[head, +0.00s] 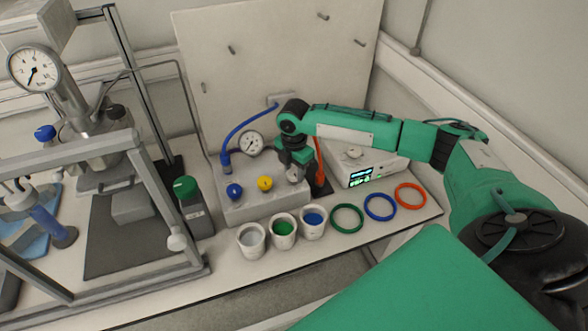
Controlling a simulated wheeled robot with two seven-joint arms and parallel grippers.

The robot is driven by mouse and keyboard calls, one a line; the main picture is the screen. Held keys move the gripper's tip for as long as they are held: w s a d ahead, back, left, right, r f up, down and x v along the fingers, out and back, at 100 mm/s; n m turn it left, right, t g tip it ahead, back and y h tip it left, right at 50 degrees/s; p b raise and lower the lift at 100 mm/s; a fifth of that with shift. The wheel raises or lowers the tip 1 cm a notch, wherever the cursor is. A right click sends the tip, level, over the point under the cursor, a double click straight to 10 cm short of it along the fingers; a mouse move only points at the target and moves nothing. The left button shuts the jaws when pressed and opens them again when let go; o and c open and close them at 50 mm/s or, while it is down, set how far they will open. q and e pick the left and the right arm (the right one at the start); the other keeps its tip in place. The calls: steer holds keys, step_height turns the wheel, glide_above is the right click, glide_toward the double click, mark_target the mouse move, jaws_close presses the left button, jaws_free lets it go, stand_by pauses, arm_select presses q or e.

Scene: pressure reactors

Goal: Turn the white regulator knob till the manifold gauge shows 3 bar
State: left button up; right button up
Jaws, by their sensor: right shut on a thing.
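The manifold block (262,207) sits in the middle of the bench. Its round manifold gauge (250,143) stands at the back of the block; the needle is too small to read exactly. The white regulator knob (294,175) is at the right end of the block, mostly hidden by my gripper. My right gripper (294,167) comes down on it from above and is shut on it. A blue knob (234,191) and a yellow knob (265,183) sit to its left on the block. My left gripper is out of view.
Three cups (283,230) stand in front of the block, with green, blue and orange rings (379,207) to their right. A white instrument with a lit display (361,176) is behind the rings.

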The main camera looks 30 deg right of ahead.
steer(key=shift+r+m+p, duration=0.2)
steer(key=shift+m+p, duration=0.2)
steer(key=shift+p, duration=0.15)
steer(key=m+p, duration=0.8)
steer(key=p, duration=0.1)
steer(key=shift+m, duration=0.3)
steer(key=m+p, duration=0.3)
steer(key=shift+f+m+p, duration=0.1)
steer(key=shift+m+p, duration=0.45)
steer(key=shift+m, duration=0.25)
steer(key=o, duration=1)
steer(key=shift+c, duration=0.2)
